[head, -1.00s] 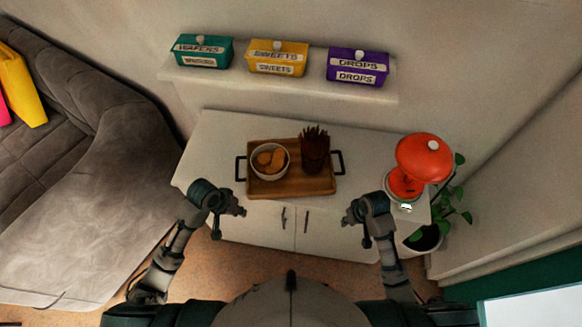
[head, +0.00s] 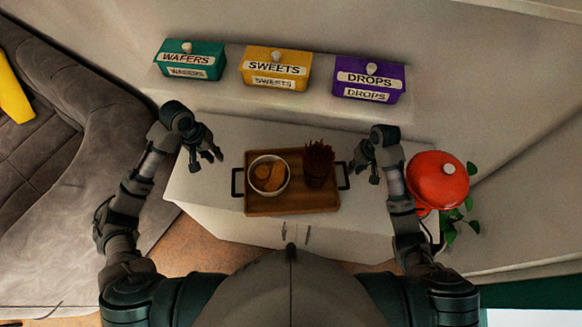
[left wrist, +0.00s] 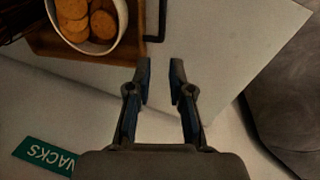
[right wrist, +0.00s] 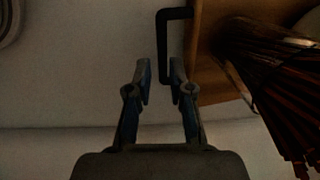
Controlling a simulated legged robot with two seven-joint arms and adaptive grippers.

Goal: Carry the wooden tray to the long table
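The wooden tray (head: 292,203) lies on a white cabinet, with black handles at its left (head: 236,182) and right (head: 345,177) ends. It bears a white bowl of round biscuits (head: 268,174) and a dark container of brown sticks (head: 318,166). My left gripper (head: 208,162) is open and empty, left of the tray and apart from its left handle, which shows in the left wrist view (left wrist: 154,26). My right gripper (head: 364,172) is open beside the right handle; in the right wrist view the handle (right wrist: 164,50) reaches near the fingertips (right wrist: 161,72). The long table is not in view.
The white cabinet top (head: 215,195) has free room left of the tray. A red rounded object (head: 438,180) and a plant stand at the right. A shelf behind holds teal (head: 190,60), yellow (head: 275,68) and purple (head: 368,80) boxes. A grey sofa (head: 60,170) is at the left.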

